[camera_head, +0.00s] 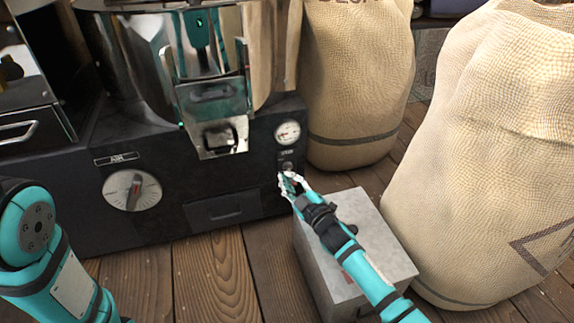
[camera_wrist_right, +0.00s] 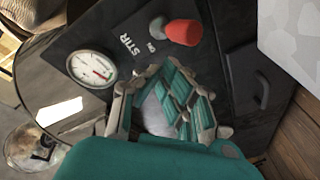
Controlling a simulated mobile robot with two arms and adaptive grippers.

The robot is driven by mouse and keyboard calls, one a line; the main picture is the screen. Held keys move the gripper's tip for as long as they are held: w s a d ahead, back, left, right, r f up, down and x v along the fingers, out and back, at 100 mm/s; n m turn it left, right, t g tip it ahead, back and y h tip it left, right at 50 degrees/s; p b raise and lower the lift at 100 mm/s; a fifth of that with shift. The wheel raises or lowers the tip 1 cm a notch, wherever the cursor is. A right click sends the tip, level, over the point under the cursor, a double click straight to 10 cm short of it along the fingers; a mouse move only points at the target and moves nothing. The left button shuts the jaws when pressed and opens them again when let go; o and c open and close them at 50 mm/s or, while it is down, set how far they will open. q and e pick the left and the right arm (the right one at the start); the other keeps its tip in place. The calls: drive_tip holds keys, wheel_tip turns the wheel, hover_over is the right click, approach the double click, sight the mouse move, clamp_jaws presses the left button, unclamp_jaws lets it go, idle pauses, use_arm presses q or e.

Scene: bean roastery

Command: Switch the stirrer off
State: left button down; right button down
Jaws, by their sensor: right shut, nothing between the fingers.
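The stirrer switch shows in the right wrist view as a red-tipped lever (camera_wrist_right: 184,32) on a pale round base, beside the words STIR and ON. In the head view the STIR label (camera_head: 287,152) sits below the gauge on the dark machine front, and the switch beneath it is small and partly covered by my right gripper (camera_head: 288,179). In the wrist view my right gripper (camera_wrist_right: 167,92) is shut and empty, its fingers close to the panel and a little apart from the red lever in the picture. Contact cannot be judged. My left gripper is out of view.
A round gauge (camera_head: 287,132) sits above the switch. The AIR dial (camera_head: 132,190) is at the left of the panel. A grey box (camera_head: 370,216) stands under my right arm. Burlap sacks (camera_head: 355,80) (camera_head: 490,150) crowd the right. Wooden floor (camera_head: 215,275) is clear in front.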

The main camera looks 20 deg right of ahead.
wheel_tip(320, 180, up, 10)
idle(0.6)
